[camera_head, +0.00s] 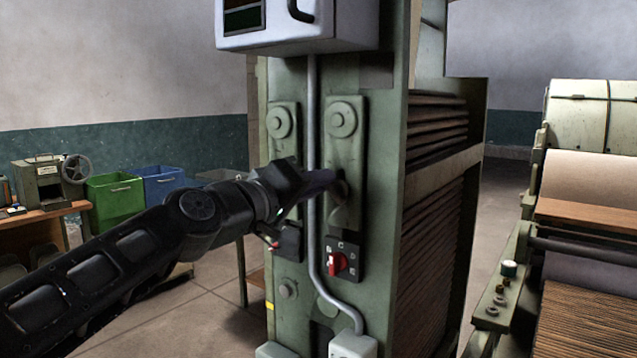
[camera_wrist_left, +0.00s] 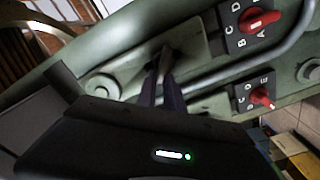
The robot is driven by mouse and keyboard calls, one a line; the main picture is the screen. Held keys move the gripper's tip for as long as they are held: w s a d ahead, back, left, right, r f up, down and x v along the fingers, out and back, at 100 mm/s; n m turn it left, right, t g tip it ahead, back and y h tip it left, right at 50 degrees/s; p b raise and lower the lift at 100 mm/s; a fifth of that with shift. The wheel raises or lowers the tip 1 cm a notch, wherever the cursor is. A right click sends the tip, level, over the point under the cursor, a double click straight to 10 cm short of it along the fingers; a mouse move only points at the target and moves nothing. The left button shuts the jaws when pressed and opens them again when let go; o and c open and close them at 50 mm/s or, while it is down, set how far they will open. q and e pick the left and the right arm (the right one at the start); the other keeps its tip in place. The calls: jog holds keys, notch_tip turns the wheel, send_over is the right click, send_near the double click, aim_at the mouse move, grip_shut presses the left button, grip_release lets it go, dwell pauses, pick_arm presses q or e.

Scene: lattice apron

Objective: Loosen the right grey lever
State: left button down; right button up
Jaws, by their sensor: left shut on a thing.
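The right grey lever (camera_wrist_left: 164,60) stands out from a green plate (camera_head: 345,125) on the front of a tall green cabinet. In the head view it is mostly hidden by my left gripper (camera_head: 328,181), which reaches in from the left across a grey pipe. In the wrist view the dark fingers of my left gripper (camera_wrist_left: 165,90) are shut on the lever. The left plate (camera_head: 282,122) shows a round boss at its top; its lower part is hidden behind my gripper. My right gripper is not in view.
The vertical grey pipe (camera_head: 312,100) runs between the plates, close to my left wrist. Red rotary knobs (camera_head: 338,264) sit below the plates. A white box (camera_head: 290,25) hangs above. Green (camera_head: 115,203) and blue (camera_head: 162,184) bins stand at the left, rollers at the right.

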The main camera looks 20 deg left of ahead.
pick_arm(q)
jog(key=shift+d+f+n, duration=0.2)
jog(key=shift+f+n, duration=0.4)
jog(key=shift+n, duration=0.4)
jog(key=c, duration=1.5)
grip_release()
jog(key=shift+r, duration=0.1)
jog(key=shift+o, duration=0.2)
jog(key=shift+w+r, duration=0.1)
jog(key=shift+w, duration=0.1)
jog(key=shift+a, duration=0.1)
jog(key=shift+s, duration=0.1)
